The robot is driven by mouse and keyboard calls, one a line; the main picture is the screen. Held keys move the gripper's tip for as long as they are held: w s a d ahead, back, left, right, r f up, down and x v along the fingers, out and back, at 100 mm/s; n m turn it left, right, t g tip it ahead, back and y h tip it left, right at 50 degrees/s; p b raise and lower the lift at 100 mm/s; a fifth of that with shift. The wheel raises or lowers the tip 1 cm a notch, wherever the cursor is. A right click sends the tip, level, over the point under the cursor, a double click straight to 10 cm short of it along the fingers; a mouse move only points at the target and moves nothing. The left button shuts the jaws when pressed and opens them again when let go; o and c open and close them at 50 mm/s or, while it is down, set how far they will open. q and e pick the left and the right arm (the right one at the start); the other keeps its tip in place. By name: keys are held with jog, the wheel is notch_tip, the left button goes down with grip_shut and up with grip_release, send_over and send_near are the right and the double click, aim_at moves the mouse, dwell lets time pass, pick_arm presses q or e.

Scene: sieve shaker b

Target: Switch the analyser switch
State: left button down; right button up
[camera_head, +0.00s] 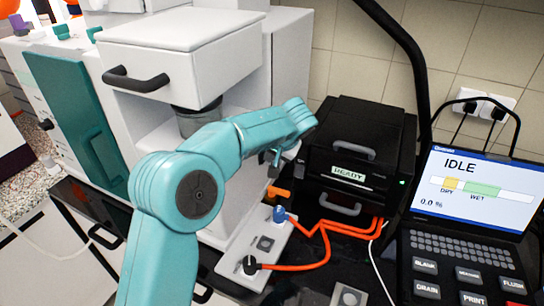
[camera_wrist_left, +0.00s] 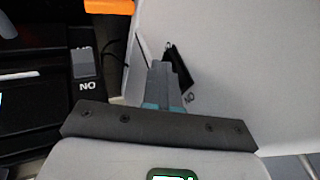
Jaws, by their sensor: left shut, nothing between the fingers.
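My left gripper (camera_head: 271,159) shows small below the teal forearm in the head view, beside the black READY unit (camera_head: 350,178) and in front of the white machine. In the left wrist view its grey fingers (camera_wrist_left: 167,78) are together and empty. A dark rocker switch (camera_wrist_left: 84,63) with the label ON, seen upside down, is to the left of the fingers and apart from them. My right gripper is not in view.
A console (camera_head: 470,200) with an IDLE screen and keys stands at the right. Orange cables (camera_head: 320,240) run from a white connector strip (camera_head: 258,250) to the black unit. A white machine (camera_head: 190,60) with a black handle stands behind my arm.

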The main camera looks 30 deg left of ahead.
pick_arm(q)
jog(key=shift+r+p, duration=0.75)
jog(key=shift+r, duration=0.05)
jog(key=b+v, duration=0.1)
jog(key=v, duration=1.5)
jog(key=shift+r, duration=0.15)
